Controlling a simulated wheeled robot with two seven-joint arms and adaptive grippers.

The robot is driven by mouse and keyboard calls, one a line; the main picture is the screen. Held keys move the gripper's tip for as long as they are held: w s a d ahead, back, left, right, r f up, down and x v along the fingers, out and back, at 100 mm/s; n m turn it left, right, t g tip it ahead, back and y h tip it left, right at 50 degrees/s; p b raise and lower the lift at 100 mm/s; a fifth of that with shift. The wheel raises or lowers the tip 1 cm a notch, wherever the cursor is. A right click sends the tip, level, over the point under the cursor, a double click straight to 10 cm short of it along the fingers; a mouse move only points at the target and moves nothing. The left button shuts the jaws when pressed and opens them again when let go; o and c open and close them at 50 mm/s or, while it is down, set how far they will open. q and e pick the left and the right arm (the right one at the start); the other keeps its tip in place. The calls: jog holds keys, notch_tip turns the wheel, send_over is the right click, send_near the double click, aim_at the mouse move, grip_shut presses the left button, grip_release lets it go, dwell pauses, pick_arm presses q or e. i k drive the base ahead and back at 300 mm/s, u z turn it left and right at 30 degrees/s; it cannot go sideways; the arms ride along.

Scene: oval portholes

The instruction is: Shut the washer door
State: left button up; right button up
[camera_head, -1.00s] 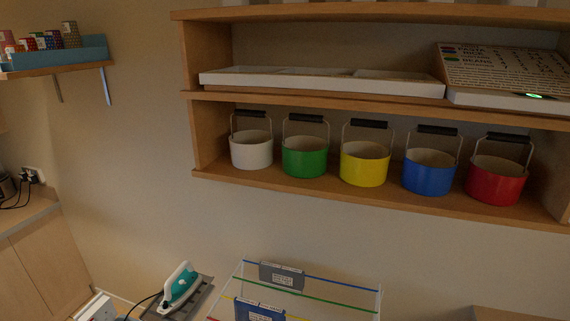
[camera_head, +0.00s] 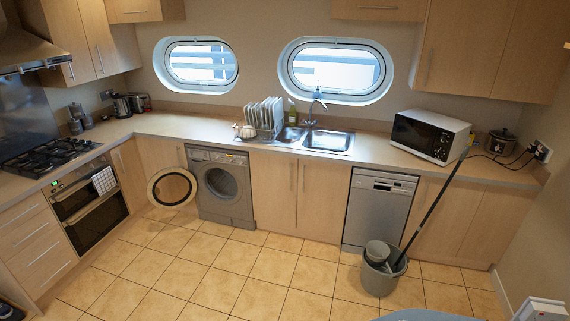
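The grey washer (camera_head: 221,186) stands under the counter, left of the middle of the head view. Its round door (camera_head: 172,187) is swung open to the left, and the dark drum opening shows. The door has a pale rim and stands apart from the washer's front, above the tiled floor. Neither of my grippers shows in this view.
Open tiled floor (camera_head: 215,272) lies in front of the washer. A grey bucket (camera_head: 380,272) with a mop stands before the dishwasher (camera_head: 378,208) at the right. The oven (camera_head: 90,205) is at the left, near the open door. A white object (camera_head: 540,309) is at the bottom right.

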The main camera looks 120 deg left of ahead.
aim_at(152, 191)
jog(key=k, duration=0.75)
jog(key=u, duration=4.1)
jog(key=i, duration=3)
jog(key=u, duration=0.35)
